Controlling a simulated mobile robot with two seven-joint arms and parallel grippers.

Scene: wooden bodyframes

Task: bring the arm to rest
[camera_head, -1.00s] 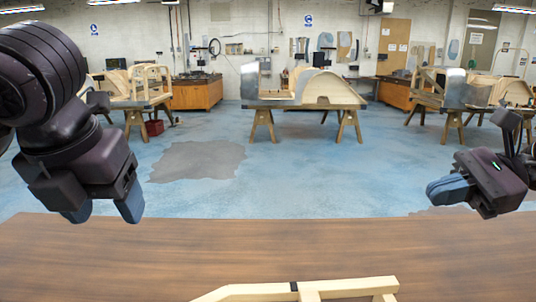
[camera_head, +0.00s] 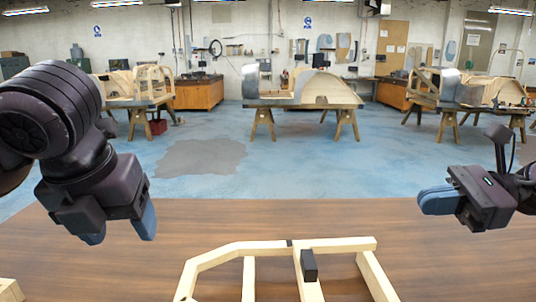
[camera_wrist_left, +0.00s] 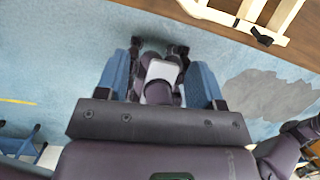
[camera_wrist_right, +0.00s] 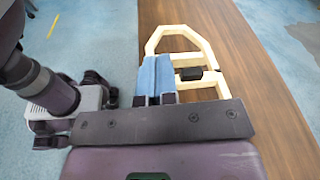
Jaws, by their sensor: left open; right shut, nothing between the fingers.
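My left gripper (camera_head: 120,228) hangs at the left of the head view with its blue fingers apart and pointing down. It is above the table's left part and holds nothing. In the left wrist view its two fingers (camera_wrist_left: 164,80) stand wide apart with no object between them. My right gripper (camera_head: 428,201) is at the right of the head view, its blue fingers pointing left over the table. In the right wrist view its fingers (camera_wrist_right: 156,78) are pressed together and empty. Both grippers are clear of the wooden frame (camera_head: 262,247).
The pale wooden frame lies on the brown table (camera_head: 130,270), with a small black block (camera_head: 309,264) on one bar. A wood piece (camera_head: 10,289) shows at the lower left corner. Workbenches with wooden bodyframes (camera_head: 310,90) stand far behind across open blue floor.

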